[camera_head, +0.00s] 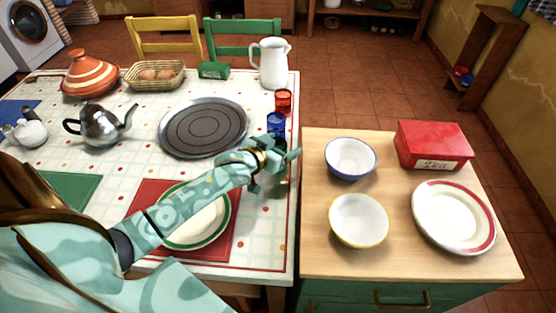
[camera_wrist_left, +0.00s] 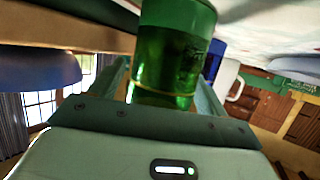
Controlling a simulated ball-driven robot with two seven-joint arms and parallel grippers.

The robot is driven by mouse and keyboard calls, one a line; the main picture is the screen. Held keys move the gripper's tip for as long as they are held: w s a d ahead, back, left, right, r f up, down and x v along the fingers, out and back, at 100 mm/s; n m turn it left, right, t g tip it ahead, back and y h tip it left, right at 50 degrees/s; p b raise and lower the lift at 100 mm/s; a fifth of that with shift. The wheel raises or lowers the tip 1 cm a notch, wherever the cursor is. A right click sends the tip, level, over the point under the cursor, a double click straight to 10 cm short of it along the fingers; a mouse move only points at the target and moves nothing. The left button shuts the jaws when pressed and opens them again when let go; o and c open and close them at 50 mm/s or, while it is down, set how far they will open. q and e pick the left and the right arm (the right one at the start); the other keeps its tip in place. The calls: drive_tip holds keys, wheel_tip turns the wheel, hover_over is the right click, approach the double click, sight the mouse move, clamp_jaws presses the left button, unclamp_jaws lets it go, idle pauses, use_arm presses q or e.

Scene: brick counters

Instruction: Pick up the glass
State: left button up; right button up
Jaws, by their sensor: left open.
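A green glass (camera_wrist_left: 172,55) shows large in the left wrist view, between the two fingers of my left gripper (camera_wrist_left: 163,85). In the head view my left gripper (camera_head: 277,168) is at the table's right edge and largely hides this glass. The gripper is open around or just short of the glass; I cannot tell whether a finger touches it. A blue glass (camera_head: 276,122) stands just beyond the gripper, and a red glass (camera_head: 283,100) stands behind that one. The blue glass also shows in the left wrist view (camera_wrist_left: 213,60). My right gripper is not in view.
A white pitcher (camera_head: 271,64) stands behind the glasses. A round grey tray (camera_head: 165,143) and a green-rimmed plate (camera_head: 209,236) lie to the left. The wooden counter (camera_head: 390,267) on the right holds two bowls, a red tea box (camera_head: 432,143) and a red-rimmed plate (camera_head: 453,215).

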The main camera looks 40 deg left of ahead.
use_arm(q)
drive_tip(key=shift+r, duration=0.1)
drive_tip(key=c, duration=1)
drive_tip(key=shift+c, duration=0.6)
drive_tip(key=shift+r, duration=0.1)
